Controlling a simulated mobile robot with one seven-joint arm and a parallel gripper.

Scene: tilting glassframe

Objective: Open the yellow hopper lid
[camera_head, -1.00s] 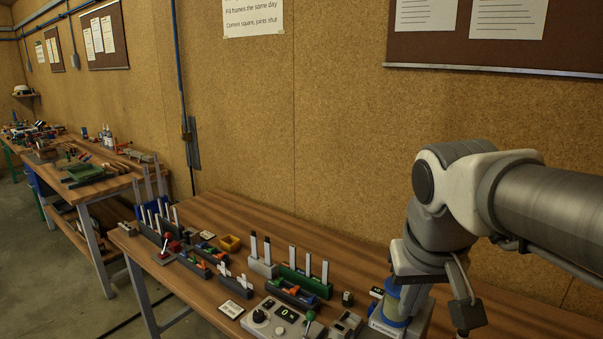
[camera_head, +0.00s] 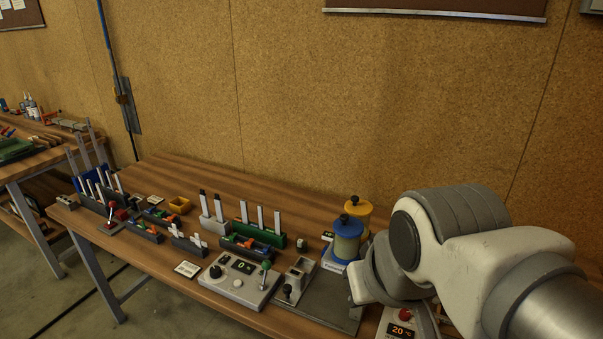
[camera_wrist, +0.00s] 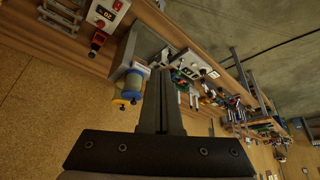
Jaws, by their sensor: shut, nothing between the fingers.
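Two lidded hoppers stand close together at the right part of the bench in the head view. My gripper is shut and empty. In the head view, my arm hides it.
A control box (camera_head: 238,276) with a green-knobbed lever stands left of the hoppers. Racks with upright white strips (camera_head: 262,232) and parts trays (camera_head: 256,249) fill the bench further left. A red-button box (camera_head: 400,322) is at the front right. Bare bench lies along the wall.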

